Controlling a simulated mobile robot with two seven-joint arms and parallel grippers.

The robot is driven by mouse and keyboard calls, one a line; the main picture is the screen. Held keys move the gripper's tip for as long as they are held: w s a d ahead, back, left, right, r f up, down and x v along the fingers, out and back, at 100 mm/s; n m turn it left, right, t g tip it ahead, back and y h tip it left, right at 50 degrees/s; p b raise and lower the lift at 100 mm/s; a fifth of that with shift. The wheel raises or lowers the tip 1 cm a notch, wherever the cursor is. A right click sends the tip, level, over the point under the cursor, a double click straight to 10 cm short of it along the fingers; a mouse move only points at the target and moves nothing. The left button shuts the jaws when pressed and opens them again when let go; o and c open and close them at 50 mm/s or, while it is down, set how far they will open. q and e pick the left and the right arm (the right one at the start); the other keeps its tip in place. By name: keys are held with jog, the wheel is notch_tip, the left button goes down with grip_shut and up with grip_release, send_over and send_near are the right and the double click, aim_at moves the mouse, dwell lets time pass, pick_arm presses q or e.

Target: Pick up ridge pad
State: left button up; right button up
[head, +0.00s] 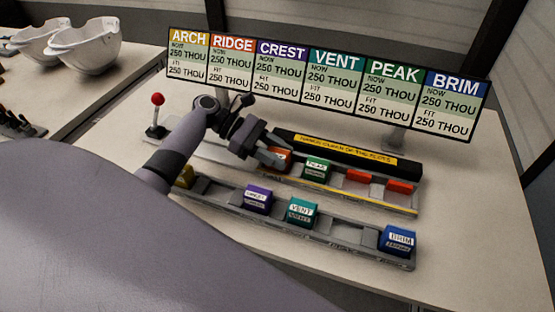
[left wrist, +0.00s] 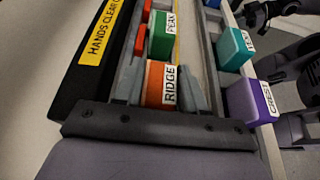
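The ridge pad (left wrist: 161,84) is an orange block with a white RIDGE label. It sits in the back rack, and in the head view its orange side (head: 281,158) shows partly behind my gripper. My left gripper (head: 272,158) is at the pad, with one finger on each side of it in the left wrist view (left wrist: 163,88). The fingers are very close to the pad's sides; I cannot tell whether they press on it. My right gripper is not seen in the head view.
The green peak pad (head: 317,168) stands just right of the ridge pad. The front rack holds the purple crest (head: 258,199), teal vent (head: 301,212) and blue brim (head: 397,241) pads. A black bar with a yellow sign (head: 345,149) runs behind. A red-knobbed lever (head: 157,112) stands left.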

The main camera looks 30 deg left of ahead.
aim_at(278, 153)
pick_arm(q)
jog(key=c, duration=0.4)
jog(key=shift+r, duration=0.15)
notch_tip(278, 153, up, 20)
jog(key=shift+f+p, duration=0.2)
jog(key=shift+p, duration=0.85)
